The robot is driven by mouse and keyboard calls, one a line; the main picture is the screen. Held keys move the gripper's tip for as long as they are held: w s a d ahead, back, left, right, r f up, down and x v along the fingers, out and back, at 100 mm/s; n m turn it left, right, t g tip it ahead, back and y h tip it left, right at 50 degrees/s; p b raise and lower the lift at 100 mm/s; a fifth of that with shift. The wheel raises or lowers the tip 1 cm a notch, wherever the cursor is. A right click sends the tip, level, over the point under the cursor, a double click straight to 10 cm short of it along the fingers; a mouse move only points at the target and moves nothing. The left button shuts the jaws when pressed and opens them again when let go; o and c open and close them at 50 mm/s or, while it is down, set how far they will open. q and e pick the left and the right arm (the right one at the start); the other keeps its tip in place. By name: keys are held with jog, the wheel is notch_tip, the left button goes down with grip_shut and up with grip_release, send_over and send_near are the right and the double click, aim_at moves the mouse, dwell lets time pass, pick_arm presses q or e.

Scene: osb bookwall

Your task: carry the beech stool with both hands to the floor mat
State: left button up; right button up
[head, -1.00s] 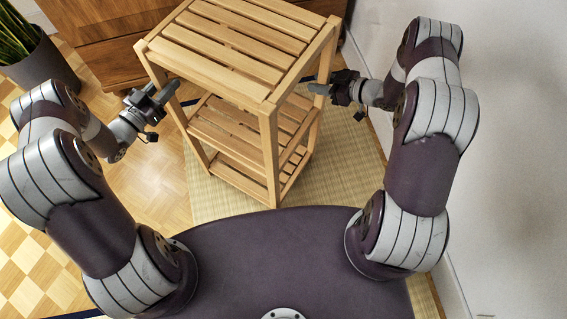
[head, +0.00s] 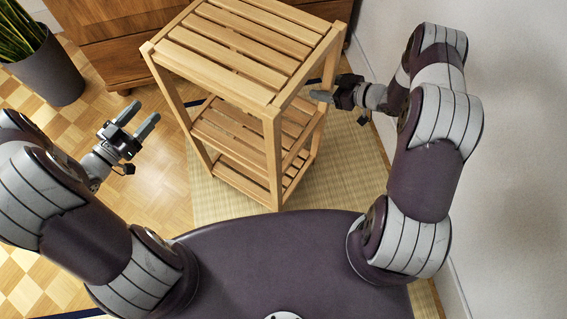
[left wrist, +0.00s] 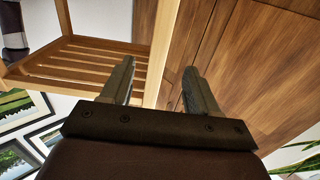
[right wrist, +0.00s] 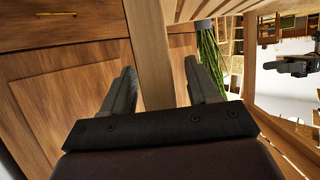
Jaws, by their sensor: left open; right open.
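The beech stool (head: 240,50), a slatted frame with lower shelves, stands upright on the woven floor mat (head: 350,175). My left gripper (head: 138,118) is open and empty, left of the stool and clear of it. The left wrist view shows part of the stool's slats (left wrist: 85,62) beyond the open fingers (left wrist: 160,68). My right gripper (head: 322,95) is open at the stool's right side, near an upright leg. In the right wrist view the leg (right wrist: 148,50) shows between the open fingers (right wrist: 160,68); I cannot tell whether they touch it.
A wooden cabinet (head: 110,30) stands behind the stool. A potted plant (head: 45,70) is at the far left. A white wall (head: 510,150) runs close along the right side. The parquet floor (head: 150,180) is clear left of the mat.

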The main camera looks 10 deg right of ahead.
jog(key=v, duration=1.2)
